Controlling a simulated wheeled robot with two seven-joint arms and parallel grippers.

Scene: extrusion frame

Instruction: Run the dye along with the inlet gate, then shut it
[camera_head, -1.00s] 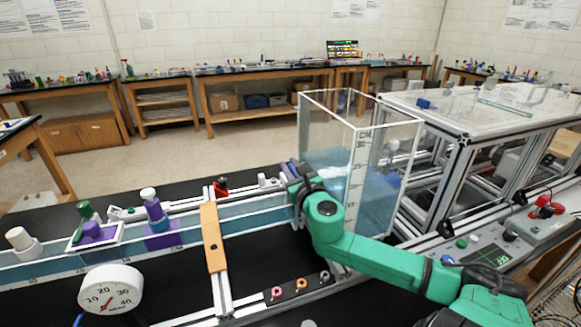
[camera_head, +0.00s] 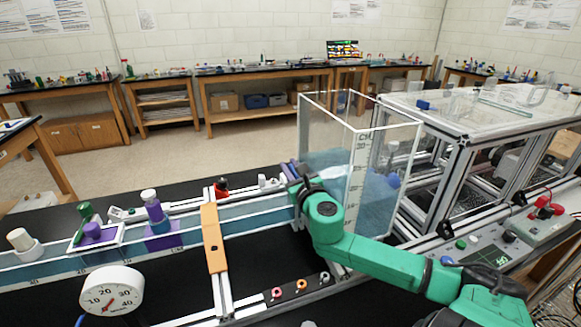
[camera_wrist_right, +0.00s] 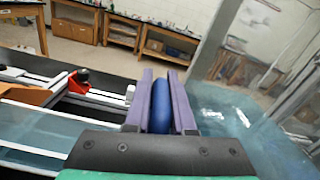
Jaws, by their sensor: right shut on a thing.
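My right gripper (camera_wrist_right: 160,95) is shut on a blue, upright, rounded grip (camera_wrist_right: 161,106), which stands between its two purple fingers in the right wrist view. Whether this grip belongs to the inlet gate cannot be told, since the gate plate is hidden. In the head view the right gripper (camera_head: 293,172) is at the channel's right end, beside the clear tank (camera_head: 348,175), and mostly hidden by my wrist. The long clear channel (camera_head: 262,222) holds pale blue water. No dye streak is clear in it. My left gripper is not in view.
A round gauge (camera_head: 111,291) stands before the channel. An orange bar (camera_head: 213,238) crosses it. A purple block with a bottle-like piece (camera_head: 155,213) and a white tray (camera_head: 95,236) stand further left. A framed clear box (camera_head: 480,115) stands right of the tank.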

